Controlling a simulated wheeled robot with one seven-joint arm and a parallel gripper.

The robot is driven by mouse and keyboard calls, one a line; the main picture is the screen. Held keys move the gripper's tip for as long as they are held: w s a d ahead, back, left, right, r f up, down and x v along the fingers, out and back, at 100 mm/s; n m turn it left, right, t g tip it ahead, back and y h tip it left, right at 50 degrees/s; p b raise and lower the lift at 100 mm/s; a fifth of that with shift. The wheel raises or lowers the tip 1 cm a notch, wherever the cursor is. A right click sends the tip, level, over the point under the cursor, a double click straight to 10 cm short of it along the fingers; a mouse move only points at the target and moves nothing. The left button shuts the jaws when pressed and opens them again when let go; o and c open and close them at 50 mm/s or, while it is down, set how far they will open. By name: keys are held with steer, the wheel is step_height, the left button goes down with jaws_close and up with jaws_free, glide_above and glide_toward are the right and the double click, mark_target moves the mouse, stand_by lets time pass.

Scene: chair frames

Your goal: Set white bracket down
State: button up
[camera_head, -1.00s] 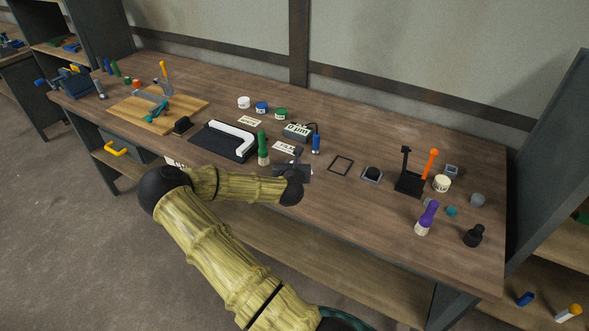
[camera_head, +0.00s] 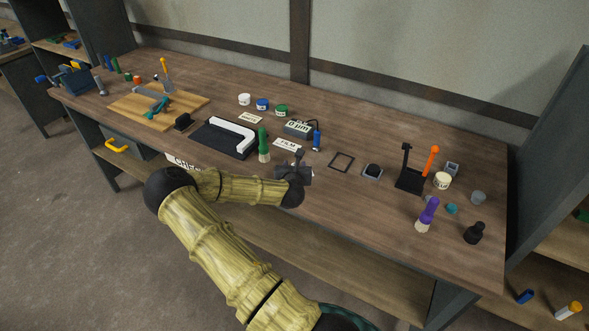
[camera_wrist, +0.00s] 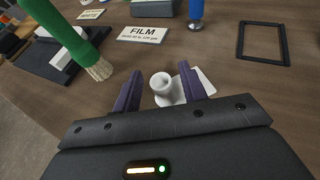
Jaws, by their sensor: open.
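The white bracket (camera_wrist: 163,88) shows in the wrist view as a small white piece with a round, knob-like end and a flat white part (camera_wrist: 204,79) beside it. It is between the two dark purple fingers of my gripper (camera_wrist: 160,80), which stand apart with a gap on both sides of the knob. It appears to be at the tabletop, though its underside is hidden. In the head view my gripper (camera_head: 293,173) is low over the front edge area of the bench (camera_head: 345,205), and the bracket cannot be made out there.
A green-handled brush (camera_wrist: 68,35) stands close on the left. A FILM card (camera_wrist: 142,34), a blue-handled tool (camera_wrist: 196,12) and a thin black frame (camera_wrist: 262,42) lie beyond. A black mat with a white L-shaped piece (camera_head: 246,134) is further left. Bare wood lies right of my gripper.

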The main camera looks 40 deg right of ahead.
steer(key=b+v, duration=0.1)
steer(key=v, duration=1.1)
steer(key=shift+r, duration=0.15)
steer(key=shift+d, duration=0.1)
steer(key=shift+s+m, duration=0.2)
steer(key=shift+m, duration=0.3)
steer(key=s+a+f+m+g+y, duration=0.45)
steer(key=a+m, duration=0.25)
steer(key=m, duration=0.8)
steer(key=s+a+r+m+g+y, duration=0.1)
steer(key=s+a+r+m+y, duration=0.1)
steer(key=a+r+m, duration=0.3)
steer(key=s+a+r+m+g+y, duration=0.2)
steer(key=s+a+r+m, duration=0.3)
steer(key=a, duration=0.8)
steer(key=shift+s+r+m, duration=0.3)
steer(key=shift+r+m, duration=0.3)
steer(key=shift+m, duration=0.4)
